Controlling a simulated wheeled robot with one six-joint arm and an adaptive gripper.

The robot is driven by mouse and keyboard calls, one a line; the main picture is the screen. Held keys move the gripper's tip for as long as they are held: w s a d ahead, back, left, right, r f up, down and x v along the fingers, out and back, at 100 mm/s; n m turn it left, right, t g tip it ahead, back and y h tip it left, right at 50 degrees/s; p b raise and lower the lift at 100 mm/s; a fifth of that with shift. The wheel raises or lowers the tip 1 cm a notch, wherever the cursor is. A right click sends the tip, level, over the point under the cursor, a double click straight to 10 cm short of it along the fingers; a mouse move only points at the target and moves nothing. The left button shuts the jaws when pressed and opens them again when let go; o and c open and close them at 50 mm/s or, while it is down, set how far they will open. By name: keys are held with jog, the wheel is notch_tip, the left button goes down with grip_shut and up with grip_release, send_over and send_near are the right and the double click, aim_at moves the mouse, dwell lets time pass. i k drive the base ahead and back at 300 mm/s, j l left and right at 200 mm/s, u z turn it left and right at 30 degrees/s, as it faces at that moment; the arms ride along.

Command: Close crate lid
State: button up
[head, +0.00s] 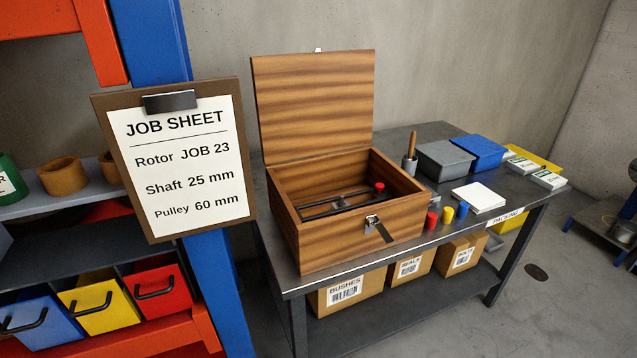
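A wooden crate (330,246) stands on the left part of a dark workbench (415,135). Its wooden lid (314,105) is hinged at the back and stands open, roughly upright. Inside the crate lie dark bars (335,203) and a small red piece (379,187). The crate's floor is partly hidden by its front wall. A metal latch (373,222) with a dark strap is on the front wall. My gripper is not in view.
Right of the crate are red, yellow and blue pieces (447,215), white sheets (479,197), a grey box (445,159) and a blue box (472,152). A job sheet clipboard (178,165) hangs on the left rack's blue post (215,290). Cardboard boxes (345,291) sit below.

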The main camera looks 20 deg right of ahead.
aim_at(317, 102)
jog(key=i+l+z, duration=0.1)
jog(key=i+l, duration=0.4)
jog(key=l, duration=0.2)
jog(key=i+l+z, duration=0.1)
jog(key=i+l, duration=0.4)
jog(key=l, duration=0.15)
